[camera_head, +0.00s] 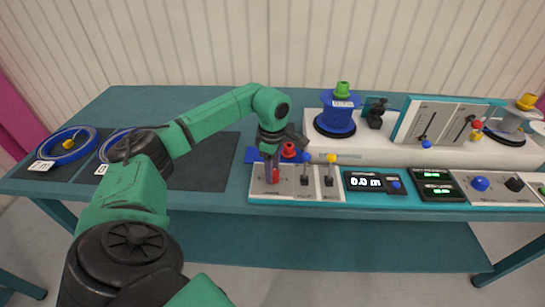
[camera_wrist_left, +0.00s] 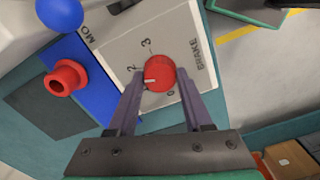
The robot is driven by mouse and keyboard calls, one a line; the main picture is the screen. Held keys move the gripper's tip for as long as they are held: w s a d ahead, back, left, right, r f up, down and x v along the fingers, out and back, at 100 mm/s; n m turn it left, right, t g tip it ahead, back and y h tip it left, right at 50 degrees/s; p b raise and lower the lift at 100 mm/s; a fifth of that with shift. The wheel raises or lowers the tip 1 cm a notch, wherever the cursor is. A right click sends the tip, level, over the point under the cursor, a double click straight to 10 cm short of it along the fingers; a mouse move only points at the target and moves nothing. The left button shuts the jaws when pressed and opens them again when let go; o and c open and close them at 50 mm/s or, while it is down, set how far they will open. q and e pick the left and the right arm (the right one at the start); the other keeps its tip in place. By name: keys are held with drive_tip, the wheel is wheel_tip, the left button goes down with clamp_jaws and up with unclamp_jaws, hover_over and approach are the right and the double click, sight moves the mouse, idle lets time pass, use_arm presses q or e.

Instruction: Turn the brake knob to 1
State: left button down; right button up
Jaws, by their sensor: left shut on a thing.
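The red brake knob (camera_head: 273,177) sits on the light panel (camera_head: 259,189) at the left end of the front console. In the left wrist view the knob (camera_wrist_left: 161,74) has a short white pointer mark on its left side. The printed 0, 2 and 3 show around it, with the word BRAKE to the right. The 1 is not readable, and a finger covers part of the dial. The pointer lies roughly between the 2 and the 0. My left gripper (camera_wrist_left: 161,76) reaches down over the knob, with one finger on each side, shut on it. My right gripper is out of view.
A red flanged part (camera_wrist_left: 66,78) sits on a blue base beside the panel. A blue reel (camera_head: 338,117) stands behind. Blue cable coils (camera_head: 68,146) lie at the left.

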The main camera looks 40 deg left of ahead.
use_arm(q)
drive_tip(key=n+p, duration=0.1)
drive_tip(key=n, duration=0.3)
drive_tip(key=shift+r+n, duration=0.1)
drive_tip(key=shift+n, duration=0.2)
drive_tip(key=n, duration=0.5)
drive_tip(key=shift+p, duration=0.3)
drive_tip(key=shift+w, duration=0.1)
drive_tip(key=shift+c, duration=1.6)
unclamp_jaws()
wheel_tip(320, 180, up, 14)
drive_tip(key=shift+r, duration=0.25)
